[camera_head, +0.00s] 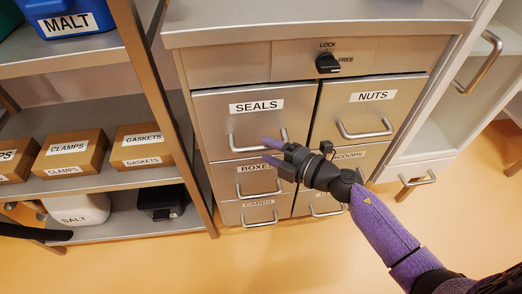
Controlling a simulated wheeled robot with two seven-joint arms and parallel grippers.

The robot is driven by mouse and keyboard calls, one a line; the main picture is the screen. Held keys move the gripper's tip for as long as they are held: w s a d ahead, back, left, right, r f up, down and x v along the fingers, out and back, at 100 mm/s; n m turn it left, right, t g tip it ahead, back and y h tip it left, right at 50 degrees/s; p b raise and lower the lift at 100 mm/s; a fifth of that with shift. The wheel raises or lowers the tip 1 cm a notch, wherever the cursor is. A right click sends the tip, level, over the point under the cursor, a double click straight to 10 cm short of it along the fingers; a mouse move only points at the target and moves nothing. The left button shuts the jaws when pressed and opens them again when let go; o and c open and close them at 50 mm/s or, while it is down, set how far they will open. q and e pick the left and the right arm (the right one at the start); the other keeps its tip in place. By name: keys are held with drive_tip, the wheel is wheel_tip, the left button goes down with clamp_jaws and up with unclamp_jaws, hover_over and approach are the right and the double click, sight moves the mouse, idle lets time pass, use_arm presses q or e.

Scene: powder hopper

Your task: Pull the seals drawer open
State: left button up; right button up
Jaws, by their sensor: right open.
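The seals drawer (217,117) is the upper left drawer of the grey metal cabinet. Its front looks flush with its neighbours, so it appears shut. Its bar handle (238,148) sits below the SEALS label. My right gripper (270,151) is open, with purple fingertips pointing left at the right part of this handle. One fingertip overlaps the bar in the picture. I cannot tell whether it touches, and nothing shows held. My left gripper is not in view.
A black knob (328,64) above the drawers points toward FREE. The nuts drawer (368,97) is to the right. Boxes (247,184) and cards drawers (257,214) lie below. A shelf with gaskets (143,148) and clamps boxes (72,153) stands left. Orange floor is clear in front.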

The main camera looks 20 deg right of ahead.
drive_tip(key=shift+x, duration=1.25)
drive_tip(key=shift+f, duration=0.1)
clamp_jaws()
idle(0.4)
